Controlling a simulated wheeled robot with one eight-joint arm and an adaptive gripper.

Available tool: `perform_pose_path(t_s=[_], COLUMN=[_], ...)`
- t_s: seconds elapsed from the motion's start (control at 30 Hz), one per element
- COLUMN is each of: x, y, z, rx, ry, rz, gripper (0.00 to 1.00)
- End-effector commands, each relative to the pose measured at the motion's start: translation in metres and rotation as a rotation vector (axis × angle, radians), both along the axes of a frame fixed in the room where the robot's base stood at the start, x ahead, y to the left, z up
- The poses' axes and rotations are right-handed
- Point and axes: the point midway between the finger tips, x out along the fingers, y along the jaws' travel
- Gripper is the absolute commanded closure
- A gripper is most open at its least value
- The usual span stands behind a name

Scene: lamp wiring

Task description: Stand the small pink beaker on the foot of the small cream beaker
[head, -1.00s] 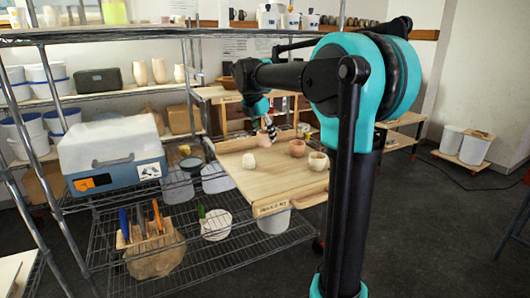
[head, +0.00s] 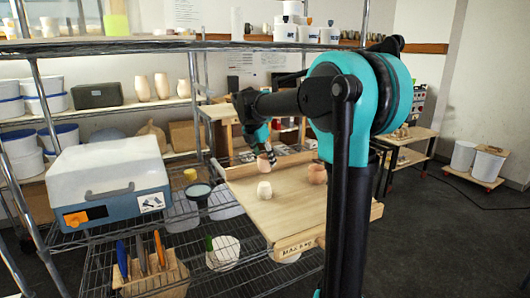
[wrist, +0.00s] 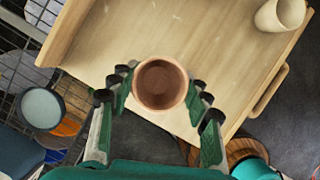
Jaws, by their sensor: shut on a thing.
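My gripper (wrist: 160,92) is shut on the small pink beaker (wrist: 160,83); its fingers lie on both sides and its open mouth faces the wrist camera. In the head view my gripper (head: 264,152) hangs over the far left part of the wooden board, with the held beaker (head: 263,164) below it. A cream beaker also shows at the top right of the wrist view (wrist: 280,14). I cannot tell whether its foot or mouth is up.
Another pinkish vessel (head: 317,173) stands on the wooden board (head: 290,215), to the right, partly close behind my arm. A wire rack (head: 225,262) with a tool holder and a blue-white case (head: 112,185) is at the left. The board's front middle is bare.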

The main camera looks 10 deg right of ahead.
Motion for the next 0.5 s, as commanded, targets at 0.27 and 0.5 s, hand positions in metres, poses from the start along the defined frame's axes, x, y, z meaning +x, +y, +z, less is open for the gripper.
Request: perform_pose_path(t_s=[0.27, 0.5], x=[-0.0004, -0.0003], y=[-0.0001, -0.0001], z=[-0.0035, -0.0056], rx=[0.000, 0.000], ry=[0.000, 0.000], rz=[0.000, 0.000], gripper=[0.85, 0.85])
